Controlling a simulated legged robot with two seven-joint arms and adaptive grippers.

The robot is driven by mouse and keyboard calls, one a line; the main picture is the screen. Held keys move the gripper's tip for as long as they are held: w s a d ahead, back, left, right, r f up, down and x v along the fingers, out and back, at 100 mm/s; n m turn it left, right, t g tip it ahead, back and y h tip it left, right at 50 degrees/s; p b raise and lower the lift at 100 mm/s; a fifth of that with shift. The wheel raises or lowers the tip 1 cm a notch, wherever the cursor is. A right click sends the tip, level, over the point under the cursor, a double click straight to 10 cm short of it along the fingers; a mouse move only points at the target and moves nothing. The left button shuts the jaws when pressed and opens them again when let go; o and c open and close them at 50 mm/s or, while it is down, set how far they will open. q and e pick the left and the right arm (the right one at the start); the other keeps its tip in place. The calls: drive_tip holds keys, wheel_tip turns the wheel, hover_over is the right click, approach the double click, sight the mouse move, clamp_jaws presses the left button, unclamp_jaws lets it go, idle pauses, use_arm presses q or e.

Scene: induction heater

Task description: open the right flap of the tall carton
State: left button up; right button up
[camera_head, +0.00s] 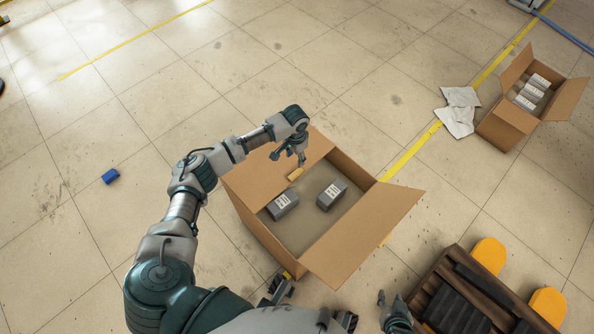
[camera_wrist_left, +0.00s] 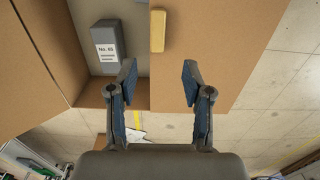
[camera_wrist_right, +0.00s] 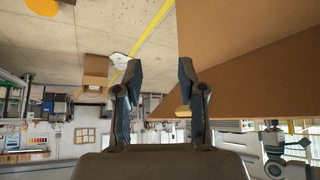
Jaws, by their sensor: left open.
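The tall carton (camera_head: 248,222) stands on the floor in the centre of the head view, with two grey boxes (camera_head: 332,195) inside. Its flap on the right (camera_head: 362,238) slopes outward, away from the opening. The other flap (camera_head: 262,172) lies at the upper left, with a yellow tab (camera_head: 295,174) on its inner edge. My left gripper (camera_head: 294,157) is open and empty above that flap; the tab (camera_wrist_left: 157,30) shows ahead of its fingers (camera_wrist_left: 159,82). My right gripper (camera_head: 395,308) is low, near the outward flap; its fingers (camera_wrist_right: 160,85) are open and empty beside a cardboard panel (camera_wrist_right: 240,50).
A smaller open carton (camera_head: 510,128) with white boxes stands at the upper right, next to a white cloth (camera_head: 460,110). A dark crate (camera_head: 470,290) and orange pads (camera_head: 489,254) are at the lower right. Floor above is clear.

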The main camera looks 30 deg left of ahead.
sight(296, 172)
use_arm(q)
drive_tip(key=f+b, duration=0.1)
drive_tip(key=f, duration=0.2)
drive_tip(key=f+b, duration=0.1)
drive_tip(key=f, duration=0.2)
drive_tip(key=f+b, duration=0.1)
drive_tip(key=f, duration=0.3)
drive_tip(key=shift+d, duration=0.25)
drive_tip(key=shift+a+f, duration=0.15)
drive_tip(key=shift+f, duration=0.2)
use_arm(e)
drive_tip(key=w+a+r+t+y, duration=0.1)
drive_tip(key=w+a+r+t, duration=0.2)
drive_tip(key=w+r+t, duration=0.3)
drive_tip(key=shift+w+a+r+t+y, duration=0.2)
drive_tip(key=shift+w+t+y, duration=0.3)
drive_tip(key=shift+w, duration=0.7)
use_arm(q)
drive_tip(key=shift+c, duration=1.2)
clamp_jaws()
use_arm(e)
drive_tip(key=shift+d, duration=0.15)
